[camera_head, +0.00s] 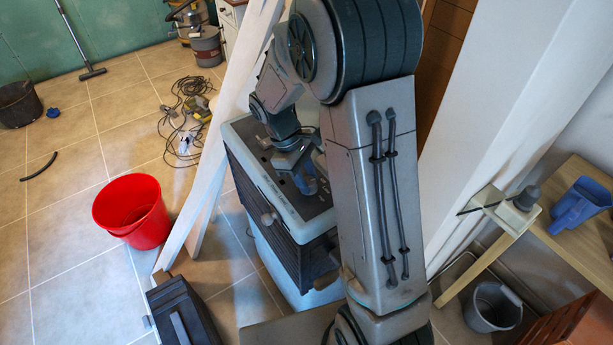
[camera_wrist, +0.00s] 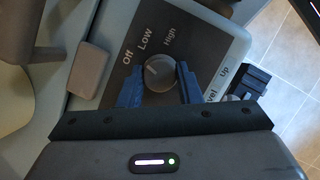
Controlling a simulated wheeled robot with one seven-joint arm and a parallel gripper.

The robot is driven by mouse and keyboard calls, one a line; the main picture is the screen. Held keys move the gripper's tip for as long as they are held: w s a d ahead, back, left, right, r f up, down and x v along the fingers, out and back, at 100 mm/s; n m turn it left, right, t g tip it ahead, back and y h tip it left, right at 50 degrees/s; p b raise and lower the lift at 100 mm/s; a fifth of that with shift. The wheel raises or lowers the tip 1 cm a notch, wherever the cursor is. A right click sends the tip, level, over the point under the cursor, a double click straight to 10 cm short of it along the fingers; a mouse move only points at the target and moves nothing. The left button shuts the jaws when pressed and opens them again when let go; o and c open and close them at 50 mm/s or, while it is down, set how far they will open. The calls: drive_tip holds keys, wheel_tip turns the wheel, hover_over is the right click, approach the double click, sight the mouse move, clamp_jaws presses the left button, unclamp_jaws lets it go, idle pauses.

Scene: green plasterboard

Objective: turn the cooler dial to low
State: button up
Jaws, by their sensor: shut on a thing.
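The cooler (camera_head: 262,200) is a boxy unit with dark louvred sides and a pale-rimmed top panel. Its dial (camera_wrist: 160,73) is a round grey knob on a dark panel in the wrist view, with Off, Low and High printed around its far side. A small pale mark on the knob's face lies toward the Off and Low side; its exact setting is hard to read. My gripper (camera_head: 304,182) is over the cooler's top and hides the dial in the head view. In the wrist view its blue fingers are shut on the dial, one on either side.
A grey button-like block (camera_wrist: 90,70) sits left of the dial. White leaning boards (camera_head: 205,150) stand close left of the cooler, with a red bucket (camera_head: 132,210) beyond. A black case (camera_head: 183,315) lies in front. A wooden table (camera_head: 570,235) is at right.

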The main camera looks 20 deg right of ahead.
drive_tip(key=m, duration=0.2)
drive_tip(key=m+g+y, duration=0.1)
drive_tip(key=m, duration=0.1)
drive_tip(key=shift+w+d+m+y, duration=0.1)
drive_tip(key=shift+w+m+y, duration=0.05)
drive_tip(key=shift+m+y, duration=0.15)
idle(0.5)
drive_tip(key=o, duration=1)
drive_tip(key=v, duration=1.3)
drive_tip(key=shift+w+r+b, duration=0.2)
drive_tip(key=shift+r+b, duration=0.1)
drive_tip(key=shift+r, duration=0.05)
drive_tip(key=s+m+t, duration=0.1)
drive_tip(key=s+t, duration=0.1)
drive_tip(key=s, duration=0.4)
drive_tip(key=s+d+m+t+y, duration=0.1)
drive_tip(key=s+m+t, duration=0.1)
drive_tip(key=s, duration=0.5)
drive_tip(key=s+d+m+t, duration=0.1)
drive_tip(key=s+m+t, duration=0.1)
drive_tip(key=s, duration=0.5)
drive_tip(key=shift+d+r+t+y, duration=0.1)
drive_tip(key=shift+t+y, duration=0.3)
drive_tip(key=shift+t, duration=0.1)
